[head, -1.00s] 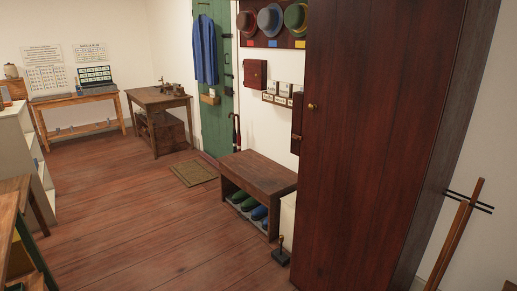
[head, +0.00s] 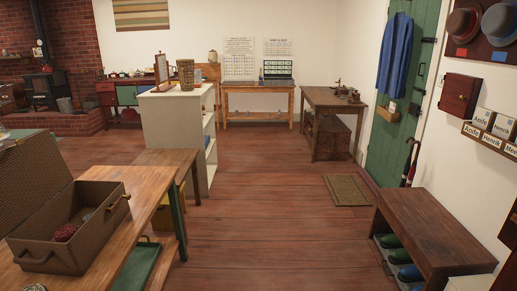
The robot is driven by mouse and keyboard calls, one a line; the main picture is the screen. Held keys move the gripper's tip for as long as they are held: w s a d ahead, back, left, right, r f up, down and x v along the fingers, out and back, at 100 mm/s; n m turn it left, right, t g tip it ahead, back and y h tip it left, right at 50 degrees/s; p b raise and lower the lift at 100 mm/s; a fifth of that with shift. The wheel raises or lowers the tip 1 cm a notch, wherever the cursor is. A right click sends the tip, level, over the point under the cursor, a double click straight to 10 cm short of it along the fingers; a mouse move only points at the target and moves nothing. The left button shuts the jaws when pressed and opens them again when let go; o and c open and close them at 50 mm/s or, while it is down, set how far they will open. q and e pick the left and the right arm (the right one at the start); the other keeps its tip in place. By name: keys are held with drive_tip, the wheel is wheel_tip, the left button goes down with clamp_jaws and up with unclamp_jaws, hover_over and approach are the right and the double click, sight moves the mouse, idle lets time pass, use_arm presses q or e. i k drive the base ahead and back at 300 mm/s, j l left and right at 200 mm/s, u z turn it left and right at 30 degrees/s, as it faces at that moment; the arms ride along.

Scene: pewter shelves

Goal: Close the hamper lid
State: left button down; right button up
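A brown woven hamper (head: 58,243) with handles stands on the wooden table at the lower left of the head view. Its lid (head: 28,176) is open, raised at the back left, and is cut off by the left edge of the picture. Inside lie a dark red rounded item (head: 65,233) and something greyish that I cannot make out. Neither of my grippers is in view.
The hamper's table (head: 142,195) has a green tray (head: 137,267) below its top. A smaller wooden table (head: 168,158) and white shelves (head: 172,120) stand beyond it. A shoe bench (head: 432,225) is at right. The middle floor is clear.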

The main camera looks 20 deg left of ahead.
sight(33, 169)
drive_tip(key=i+u, duration=0.5)
drive_tip(key=i+l+u, duration=0.1)
drive_tip(key=i+u, duration=0.4)
drive_tip(key=i+l+u, duration=0.45)
drive_tip(key=i, duration=0.15)
drive_tip(key=i+l+u, duration=0.5)
drive_tip(key=k+j, duration=0.05)
